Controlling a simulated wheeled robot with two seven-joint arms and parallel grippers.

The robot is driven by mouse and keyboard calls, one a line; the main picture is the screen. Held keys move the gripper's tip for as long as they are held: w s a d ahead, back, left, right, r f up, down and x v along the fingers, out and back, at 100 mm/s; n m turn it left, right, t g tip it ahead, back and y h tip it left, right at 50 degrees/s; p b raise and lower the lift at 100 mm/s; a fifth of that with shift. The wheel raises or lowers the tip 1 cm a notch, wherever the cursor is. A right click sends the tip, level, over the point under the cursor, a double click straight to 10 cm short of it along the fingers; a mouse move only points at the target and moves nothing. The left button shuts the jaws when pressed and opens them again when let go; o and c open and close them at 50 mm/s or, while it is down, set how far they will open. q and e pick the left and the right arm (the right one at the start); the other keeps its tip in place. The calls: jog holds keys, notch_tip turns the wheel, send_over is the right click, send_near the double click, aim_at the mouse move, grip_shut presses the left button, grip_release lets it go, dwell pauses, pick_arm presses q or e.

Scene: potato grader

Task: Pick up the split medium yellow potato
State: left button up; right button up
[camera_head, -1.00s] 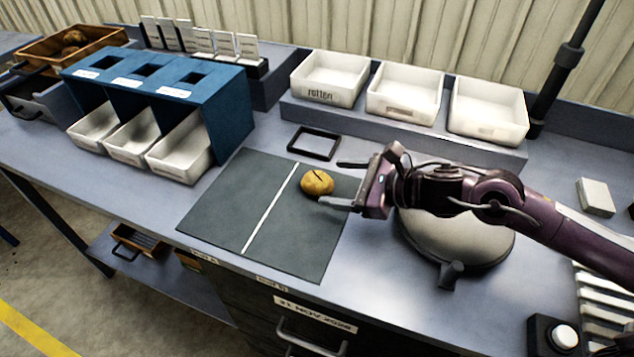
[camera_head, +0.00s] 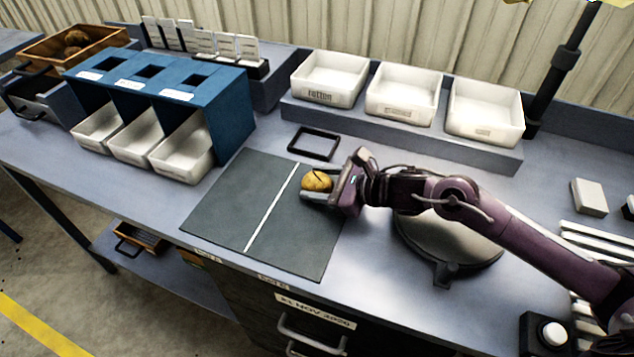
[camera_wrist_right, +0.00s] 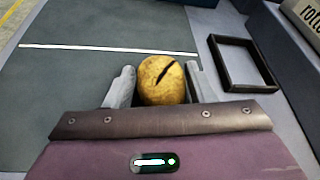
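The split yellow potato (camera_head: 316,180) lies on the right part of the dark mat (camera_head: 223,197), right of the white line. A dark split runs across its top, clear in the right wrist view (camera_wrist_right: 162,80). My right gripper (camera_head: 318,184) reaches in from the right with its fingers on either side of the potato. In the right wrist view the fingers (camera_wrist_right: 158,84) are open around it, with a narrow gap on the left; contact on the right finger is hard to tell. My left gripper is not in view.
A black square frame (camera_head: 314,143) lies just behind the potato. White bins (camera_head: 328,79) stand on a raised shelf at the back, one marked rotten. A blue divider with white trays (camera_head: 182,153) stands left. A round grey scale-like plate (camera_head: 447,243) is under my right arm.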

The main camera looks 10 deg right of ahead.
jog(key=c, duration=0.6)
jog(key=shift+r, duration=0.1)
